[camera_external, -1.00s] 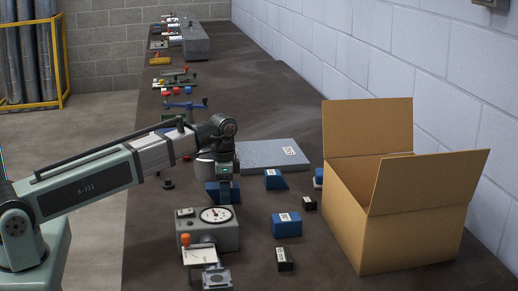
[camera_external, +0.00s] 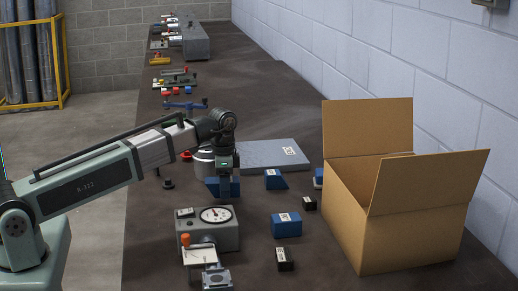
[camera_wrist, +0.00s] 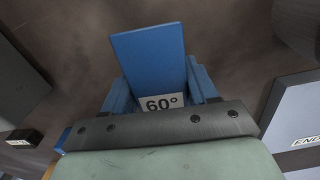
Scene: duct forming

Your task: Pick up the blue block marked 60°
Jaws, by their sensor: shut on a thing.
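The blue block marked 60° (camera_wrist: 148,58) shows in the wrist view, its white label facing the camera just beyond the dark gripper bar. My gripper (camera_wrist: 160,92) has a blue finger on each side of the block and is shut on it. In the external view my gripper (camera_external: 223,172) points down over the bench, with the blue block (camera_external: 230,188) at its tip, just behind the gauge box. The lower part of the block is partly hidden there, and I cannot tell whether it touches the bench.
A gauge box (camera_external: 208,236) stands in front of the gripper. Other blue blocks (camera_external: 286,225) (camera_external: 275,180) and small black blocks (camera_external: 285,260) lie to the right. A grey plate (camera_external: 265,157) lies behind. An open cardboard box (camera_external: 385,225) stands at the right.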

